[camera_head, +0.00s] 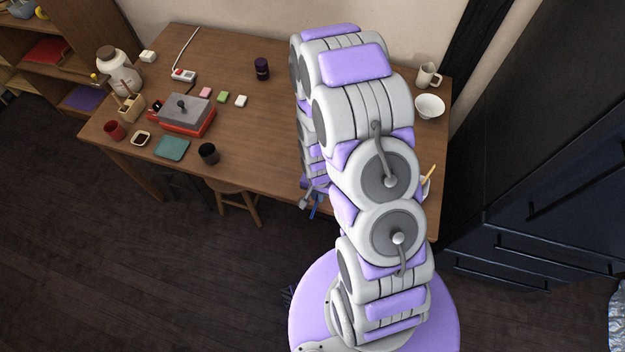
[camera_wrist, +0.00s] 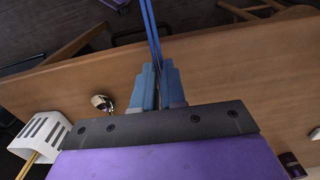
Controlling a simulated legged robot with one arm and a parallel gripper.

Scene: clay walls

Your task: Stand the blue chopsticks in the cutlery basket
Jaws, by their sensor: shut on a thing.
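My gripper (camera_wrist: 160,80) is shut on the blue chopsticks (camera_wrist: 152,32); they stick out beyond the fingertips toward the top of the wrist view. In the head view the chopsticks (camera_head: 315,210) show as a short blue piece by the table's front edge, left of my arm. The white slotted cutlery basket (camera_wrist: 40,136) is at the left of the wrist view, apart from the gripper, with yellowish sticks in it. In the head view my arm hides most of the basket; a yellow stick (camera_head: 430,173) shows at the arm's right.
A shiny metal piece (camera_wrist: 103,102) lies on the table between basket and gripper. A white bowl (camera_head: 430,106) and mug (camera_head: 428,75) stand at the table's back right. A dark cup (camera_head: 209,153) and stool (camera_head: 236,197) are left of the arm. Dark cabinets (camera_head: 550,190) border the right.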

